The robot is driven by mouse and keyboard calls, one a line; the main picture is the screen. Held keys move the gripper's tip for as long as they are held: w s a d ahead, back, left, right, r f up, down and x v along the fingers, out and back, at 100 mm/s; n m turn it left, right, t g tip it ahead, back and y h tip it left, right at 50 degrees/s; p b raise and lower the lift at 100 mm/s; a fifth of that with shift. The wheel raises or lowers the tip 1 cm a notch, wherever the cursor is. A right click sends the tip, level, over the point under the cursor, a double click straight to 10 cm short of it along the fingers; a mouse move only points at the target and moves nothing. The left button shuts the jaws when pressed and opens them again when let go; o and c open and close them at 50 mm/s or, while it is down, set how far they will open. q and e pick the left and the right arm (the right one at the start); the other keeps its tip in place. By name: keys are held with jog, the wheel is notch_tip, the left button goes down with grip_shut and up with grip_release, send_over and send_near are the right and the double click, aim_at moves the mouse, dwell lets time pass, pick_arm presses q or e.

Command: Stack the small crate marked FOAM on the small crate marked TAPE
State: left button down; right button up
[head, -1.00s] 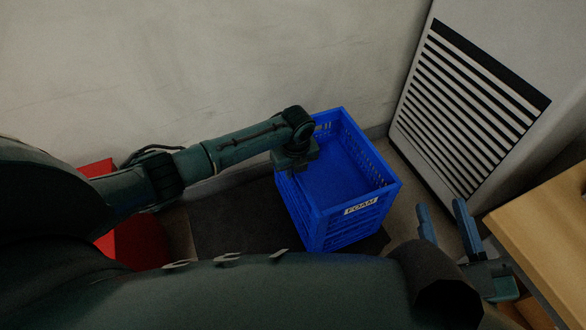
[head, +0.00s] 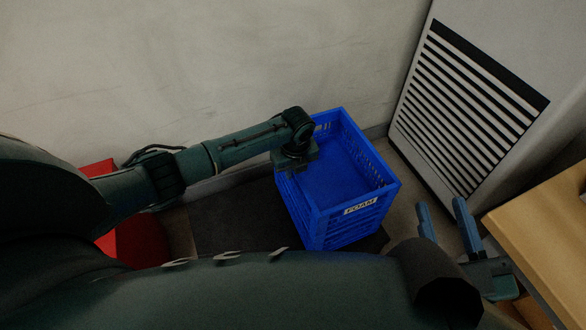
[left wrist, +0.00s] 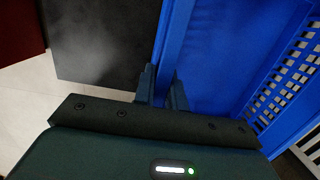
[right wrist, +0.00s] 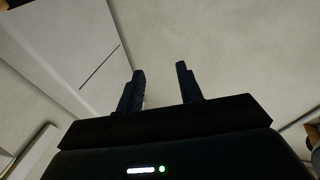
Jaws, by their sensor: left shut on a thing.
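The blue crate marked FOAM (head: 340,180) is upright and looks empty in the middle of the head view, its label on the near side. My left gripper (head: 290,172) is shut on its left wall at the rim. The left wrist view shows the fingers (left wrist: 161,88) on either side of the blue wall (left wrist: 172,45). My right gripper (head: 441,208) is open and empty, to the right of the crate; its spread fingers also show in the right wrist view (right wrist: 160,85). I see no TAPE label. Whether another crate is under the FOAM crate I cannot tell.
A dark mat (head: 235,215) lies on the floor left of and under the crate. A red object (head: 140,240) is at the left, partly behind my arm. A pale cabinet with a slatted vent (head: 470,105) stands at the back right. A wooden tabletop (head: 545,225) is at the right.

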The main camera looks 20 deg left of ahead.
pick_arm(q)
jog(key=shift+s+f, duration=0.1)
jog(key=shift+f, duration=0.05)
jog(key=c, duration=1.4)
grip_release()
jog(key=shift+o, duration=0.2)
